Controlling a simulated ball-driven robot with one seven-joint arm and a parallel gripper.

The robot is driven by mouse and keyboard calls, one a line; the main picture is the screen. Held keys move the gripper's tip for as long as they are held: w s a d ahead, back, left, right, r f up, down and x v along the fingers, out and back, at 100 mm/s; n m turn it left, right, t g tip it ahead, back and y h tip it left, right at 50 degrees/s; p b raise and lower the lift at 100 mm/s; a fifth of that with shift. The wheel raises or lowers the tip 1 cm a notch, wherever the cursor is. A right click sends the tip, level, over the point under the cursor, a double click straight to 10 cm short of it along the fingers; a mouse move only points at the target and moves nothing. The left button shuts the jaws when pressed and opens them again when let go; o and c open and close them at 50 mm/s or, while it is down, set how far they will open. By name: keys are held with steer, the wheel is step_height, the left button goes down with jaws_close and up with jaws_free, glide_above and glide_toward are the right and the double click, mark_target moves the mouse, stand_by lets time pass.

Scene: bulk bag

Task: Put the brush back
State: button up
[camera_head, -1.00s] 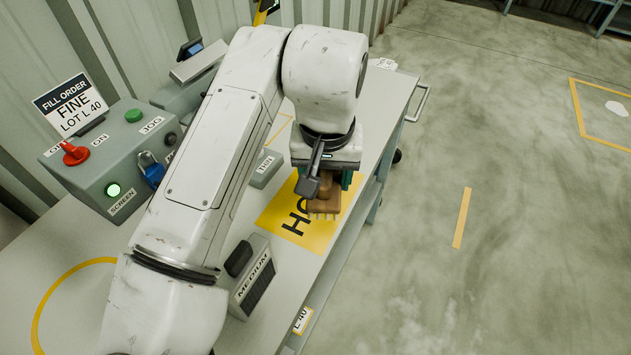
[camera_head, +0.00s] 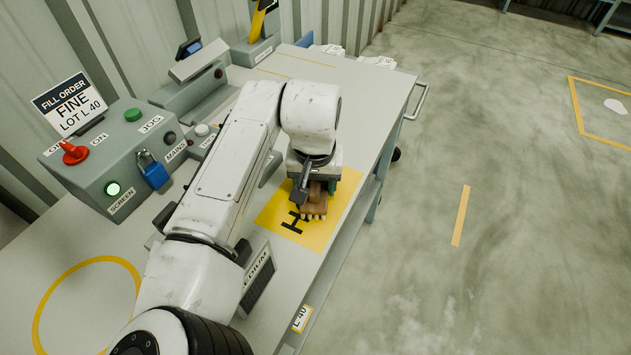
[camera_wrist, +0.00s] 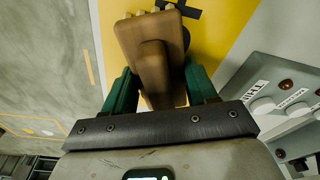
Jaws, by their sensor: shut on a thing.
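The brown brush (camera_head: 315,203) is in my gripper (camera_head: 318,190), over the yellow mat (camera_head: 325,235) with black lettering on the bench. In the wrist view the brush (camera_wrist: 150,45) sits between the two green fingers of my gripper (camera_wrist: 160,95), which are shut on it. Its pale bristles show at the far end. The brush appears low over the mat; I cannot tell whether it touches. My wrist and arm hide part of the mat and its lettering.
A grey control box (camera_head: 115,165) with a red knob, blue padlock and green lamp stands at the left. A sieve block labelled MEDIUM (camera_head: 258,280) is near the bench's front edge. A yellow ring (camera_head: 85,262) marks the bench at the lower left. Open floor lies right.

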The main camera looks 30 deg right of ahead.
mark_target(315, 184)
steer(key=shift+f, duration=0.1)
steer(key=o, duration=1)
steer(key=r, duration=0.4)
steer(key=s+r, duration=0.1)
steer(key=r, duration=0.3)
steer(key=a+r, duration=0.1)
steer(key=r, duration=0.3)
steer(key=shift+s+r, duration=0.1)
steer(key=shift+s, duration=0.2)
steer(key=shift+d, duration=0.1)
